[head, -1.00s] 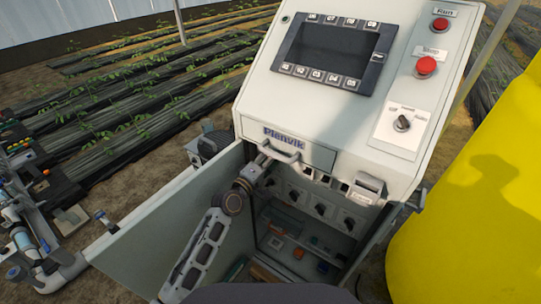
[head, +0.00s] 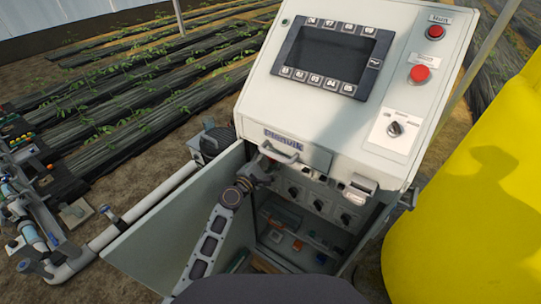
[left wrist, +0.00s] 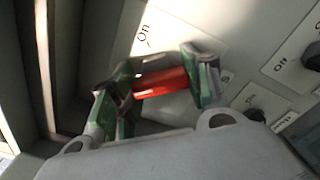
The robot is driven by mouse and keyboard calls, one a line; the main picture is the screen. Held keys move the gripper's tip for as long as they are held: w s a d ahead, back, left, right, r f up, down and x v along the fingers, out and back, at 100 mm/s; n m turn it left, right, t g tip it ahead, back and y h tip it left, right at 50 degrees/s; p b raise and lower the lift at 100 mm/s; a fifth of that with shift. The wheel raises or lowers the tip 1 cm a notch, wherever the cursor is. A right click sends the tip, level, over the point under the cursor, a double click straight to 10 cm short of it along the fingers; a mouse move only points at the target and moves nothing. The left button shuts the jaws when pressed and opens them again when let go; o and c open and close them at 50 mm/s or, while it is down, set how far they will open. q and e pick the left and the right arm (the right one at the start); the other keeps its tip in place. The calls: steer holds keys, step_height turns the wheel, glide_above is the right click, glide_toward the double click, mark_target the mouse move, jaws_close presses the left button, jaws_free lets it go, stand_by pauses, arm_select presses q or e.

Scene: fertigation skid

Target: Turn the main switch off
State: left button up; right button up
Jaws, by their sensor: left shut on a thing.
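The main switch has a red handle (left wrist: 162,82), seen in the left wrist view on a pale plate with an "On" label above and to its left. My left gripper (left wrist: 155,88) is shut around this handle, with a green-padded finger at each end of the red part. The fingers and wrist hide parts of the switch, so its exact setting cannot be read. In the head view my left gripper (head: 264,170) reaches into the upper left of the open cabinet (head: 310,120), hiding the switch there. My right gripper is not in view.
The open door (head: 175,235) stands left of my left arm. Several black knobs (left wrist: 255,115) sit right of the switch, one beside an "Off" label. A control screen (head: 333,55) and red buttons (head: 419,73) are above. A yellow tank (head: 465,210) stands at right.

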arm_select(q)
steer(key=shift+n, duration=0.6)
steer(key=o, duration=1)
steer(key=shift+v, duration=6)
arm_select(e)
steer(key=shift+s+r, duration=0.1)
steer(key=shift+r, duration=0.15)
arm_select(q)
steer(key=shift+f, duration=0.1)
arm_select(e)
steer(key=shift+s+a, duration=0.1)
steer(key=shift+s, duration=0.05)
